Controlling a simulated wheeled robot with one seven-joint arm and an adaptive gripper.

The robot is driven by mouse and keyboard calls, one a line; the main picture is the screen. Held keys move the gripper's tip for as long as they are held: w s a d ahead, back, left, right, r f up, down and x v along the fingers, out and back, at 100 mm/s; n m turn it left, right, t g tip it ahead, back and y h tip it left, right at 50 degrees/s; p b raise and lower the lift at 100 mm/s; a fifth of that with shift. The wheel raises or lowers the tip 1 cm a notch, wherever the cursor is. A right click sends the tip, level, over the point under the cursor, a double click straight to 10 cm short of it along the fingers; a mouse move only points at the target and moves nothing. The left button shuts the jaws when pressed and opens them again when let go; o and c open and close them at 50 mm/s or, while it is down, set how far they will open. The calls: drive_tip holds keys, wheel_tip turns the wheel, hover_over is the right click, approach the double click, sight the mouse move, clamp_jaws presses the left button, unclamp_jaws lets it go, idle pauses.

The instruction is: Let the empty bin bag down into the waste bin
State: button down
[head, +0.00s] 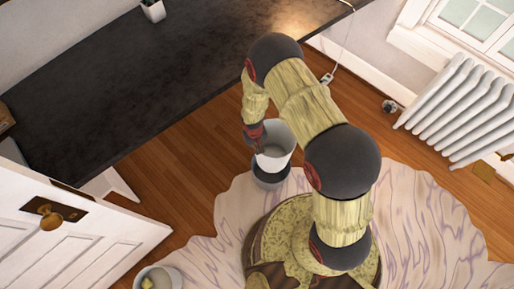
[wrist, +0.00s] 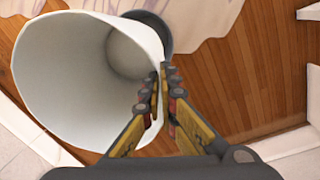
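The empty bin bag (head: 279,143) is white, open-mouthed and tapers downward. My gripper (head: 257,143) is shut on its rim at the left side in the head view. In the wrist view my gripper's fingers (wrist: 167,85) pinch the bag's rim, and the bag (wrist: 50,75) hangs to their left with its empty inside showing. The dark grey waste bin (head: 270,180) stands on the floor below the bag. The bag's lower end overlaps the bin's mouth in the head view; I cannot tell whether it is inside. A grey part of the bin (wrist: 158,30) shows behind the bag.
A second pale bin (head: 160,279) with something yellow inside stands at the bottom left, by a white door (head: 80,245). A dark countertop (head: 130,85) runs along the upper left. A white radiator (head: 460,110) is at the right. Wood floor (head: 195,185) lies left of the bin.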

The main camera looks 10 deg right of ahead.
wheel_tip(320, 180, down, 22)
drive_tip(key=b, duration=1.2)
idle(1.2)
drive_tip(key=c, duration=2.5)
unclamp_jaws()
drive_tip(key=o, duration=0.5)
drive_tip(key=shift+o, duration=0.2)
drive_tip(key=shift+r, duration=0.1)
wheel_tip(320, 180, up, 12)
drive_tip(key=shift+s+a, duration=0.15)
drive_tip(key=shift+a, duration=0.25)
